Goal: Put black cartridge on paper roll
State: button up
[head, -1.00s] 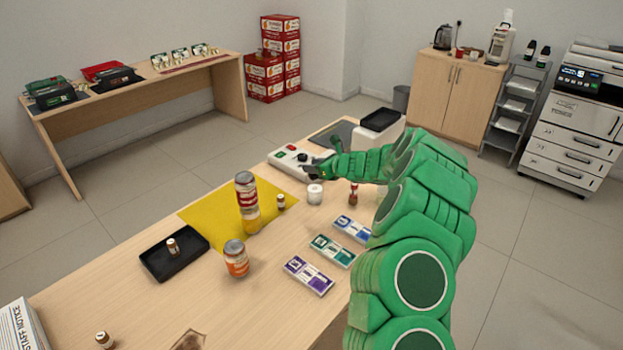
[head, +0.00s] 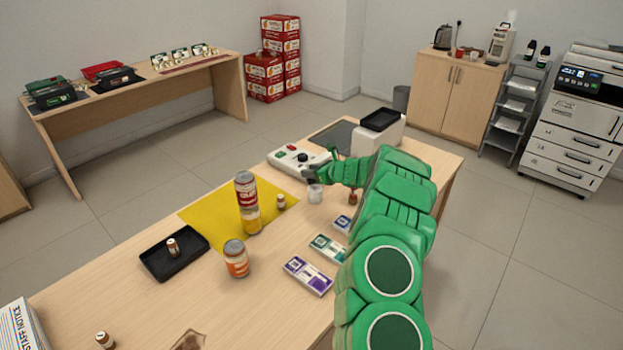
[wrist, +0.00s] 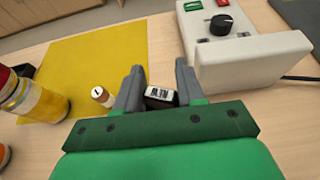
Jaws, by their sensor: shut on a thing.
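My gripper (wrist: 158,82) is shut on the black cartridge (wrist: 160,97), a small dark block with a white, dark-marked label, held between the two grey fingers. In the head view my gripper (head: 313,174) is small and dark, and the cartridge cannot be told apart from it. The white paper roll (head: 315,195) stands upright on the counter just below my gripper in that picture. Whether the cartridge touches the roll cannot be told. The roll does not show in the wrist view, where the green palm hides what lies below the cartridge.
A white device with a knob (wrist: 250,55) stands close to the right of my fingers. Stacked cans (head: 247,203), a black tray (head: 160,264) and labelled packs (head: 307,276) are also on the counter.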

jog(key=shift+f, duration=1.5)
jog(key=shift+f, duration=0.15)
jog(key=o, duration=1)
jog(key=shift+o, duration=0.2)
jog(key=shift+r, duration=0.2)
jog(key=shift+s+d+r, duration=0.3)
jog(key=shift+s+d, duration=0.15)
jog(key=shift+d, duration=0.05)
jog(key=v, duration=1)
jog(key=shift+s+d, duration=0.15)
jog(key=shift+s, duration=0.15)
